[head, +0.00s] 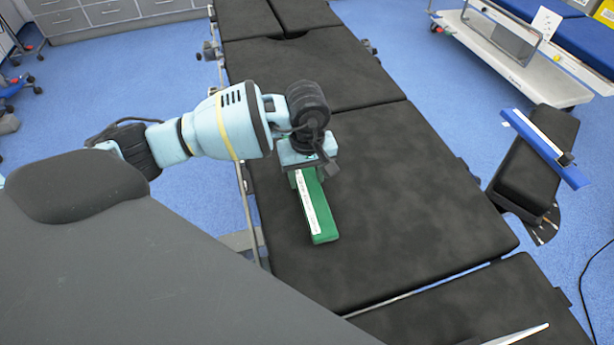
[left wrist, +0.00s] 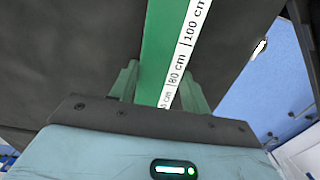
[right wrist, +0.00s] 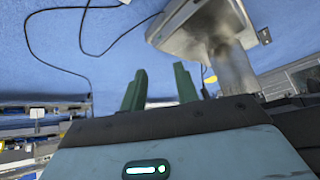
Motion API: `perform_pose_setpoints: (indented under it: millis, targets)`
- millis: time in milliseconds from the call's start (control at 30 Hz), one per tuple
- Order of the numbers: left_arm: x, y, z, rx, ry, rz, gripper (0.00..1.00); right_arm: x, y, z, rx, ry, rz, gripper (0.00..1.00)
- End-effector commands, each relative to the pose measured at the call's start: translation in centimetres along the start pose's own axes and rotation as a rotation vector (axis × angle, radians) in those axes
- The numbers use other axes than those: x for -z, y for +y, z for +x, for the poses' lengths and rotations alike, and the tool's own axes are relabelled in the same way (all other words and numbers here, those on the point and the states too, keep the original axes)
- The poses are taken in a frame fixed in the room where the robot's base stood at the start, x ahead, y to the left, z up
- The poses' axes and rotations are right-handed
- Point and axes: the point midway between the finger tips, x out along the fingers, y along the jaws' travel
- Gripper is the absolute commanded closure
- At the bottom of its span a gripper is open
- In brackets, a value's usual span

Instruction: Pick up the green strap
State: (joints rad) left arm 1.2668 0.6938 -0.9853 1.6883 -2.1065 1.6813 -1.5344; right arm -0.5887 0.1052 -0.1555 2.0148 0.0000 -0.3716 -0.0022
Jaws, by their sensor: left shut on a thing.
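The green strap (head: 323,224) is a long green piece with a white measuring strip along one side. It lies over the black padded operating table (head: 400,220), its near end pointing toward me. My left gripper (head: 306,177) is shut on its far end. In the left wrist view the strap (left wrist: 157,60) runs up from between the two fingers of my left gripper (left wrist: 158,90), with centimetre marks showing. I cannot tell whether the strap touches the pad. My right gripper shows only in the right wrist view (right wrist: 160,88), with its fingers apart and nothing between them.
A black arm board with a blue strap (head: 545,148) stands right of the table. A white trolley (head: 520,60) is at the back right, and grey cabinets (head: 100,14) are at the back left. A metal rail runs along the table's left edge. The pad around the strap is clear.

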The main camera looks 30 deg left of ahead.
Motion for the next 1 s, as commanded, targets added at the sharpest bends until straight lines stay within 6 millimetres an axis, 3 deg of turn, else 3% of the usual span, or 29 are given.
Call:
perform_pose_setpoints:
  millis: [267,1000]
  targets:
    - [0.1,0.1,-3.5,-0.004,0.003,0.001,0.79,-0.5,0.0,0.2,0.001,-0.008,0.001,0.69]
    - [-7.9,-9.2,-4.1,0.001,0.000,0.002,0.79,-1.0,0.0,0.6,0.002,-0.014,0.003,0.69]
